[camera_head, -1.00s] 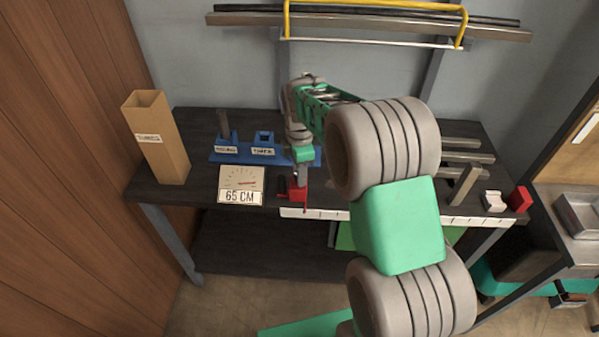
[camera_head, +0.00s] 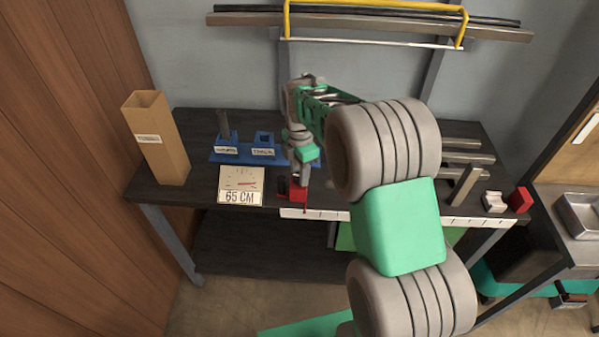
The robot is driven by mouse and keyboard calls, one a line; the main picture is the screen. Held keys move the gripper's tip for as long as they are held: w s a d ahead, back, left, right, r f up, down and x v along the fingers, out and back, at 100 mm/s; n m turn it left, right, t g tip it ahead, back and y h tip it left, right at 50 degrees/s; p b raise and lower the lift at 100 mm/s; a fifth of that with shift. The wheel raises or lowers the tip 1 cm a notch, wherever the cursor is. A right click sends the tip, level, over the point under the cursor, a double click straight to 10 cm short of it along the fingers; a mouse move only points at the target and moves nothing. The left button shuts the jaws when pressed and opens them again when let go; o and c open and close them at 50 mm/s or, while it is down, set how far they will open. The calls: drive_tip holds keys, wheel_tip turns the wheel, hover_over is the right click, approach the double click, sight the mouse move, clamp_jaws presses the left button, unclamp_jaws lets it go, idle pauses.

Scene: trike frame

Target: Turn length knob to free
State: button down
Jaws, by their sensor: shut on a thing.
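My gripper (camera_head: 299,181) points down over the small red block (camera_head: 299,196) at the left end of the white ruler strip (camera_head: 300,214). It is shut on a small dark part at the red block, which I take to be the length knob; the knob is mostly hidden by the fingers. A dark piece shows just left of the fingers. The dial gauge (camera_head: 240,180) with the sign "65 CM" (camera_head: 239,197) stands left of the red block. Its needle points to the right.
A tall cardboard box (camera_head: 160,150) stands at the bench's left end. Blue holders (camera_head: 263,140) with labels sit behind the gauge. Metal bars (camera_head: 466,158), a white piece (camera_head: 494,201) and a red block (camera_head: 520,199) lie on the right. My arm hides the bench's middle.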

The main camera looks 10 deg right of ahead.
drive_tip(key=c, duration=1)
unclamp_jaws()
drive_tip(key=shift+o, duration=0.2)
wheel_tip(320, 180, up, 8)
drive_tip(key=shift+f+b, duration=0.1)
drive_tip(key=shift+b, duration=0.3)
drive_tip(key=s+m+t, duration=0.3)
drive_tip(key=s+m, duration=1.7)
drive_tip(key=m, duration=0.1)
drive_tip(key=shift+s+r, duration=0.4)
drive_tip(key=shift+r, duration=0.05)
